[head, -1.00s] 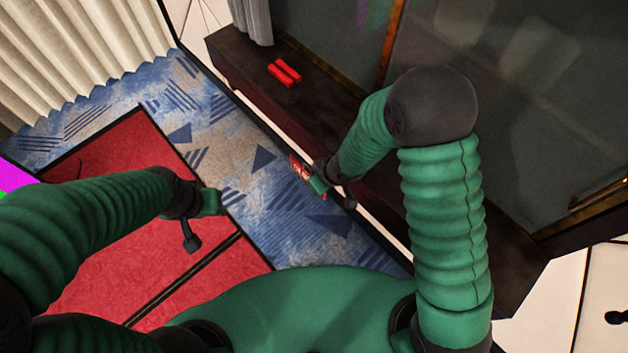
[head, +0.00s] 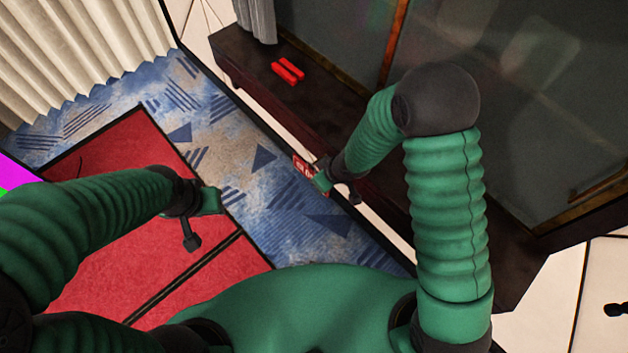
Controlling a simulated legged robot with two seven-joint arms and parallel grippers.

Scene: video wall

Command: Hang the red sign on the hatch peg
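The red sign (head: 301,167) with pale markings is at the fingers of my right gripper (head: 328,183), near the front edge of the dark ledge. The gripper appears shut on it, and part of the sign is hidden behind the fingers. My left gripper (head: 205,222) is empty over the red mat, its two fingers apart. A small black peg-like knob (head: 616,310) stands out from a pale panel at the lower right; I cannot tell whether it is the hatch peg.
A dark ledge (head: 240,68) runs along the glass-fronted wall. Two red bars (head: 288,71) lie on it. A pale curtain (head: 80,45) hangs at the left. The red mat (head: 120,150) and blue patterned carpet (head: 262,190) have clear room.

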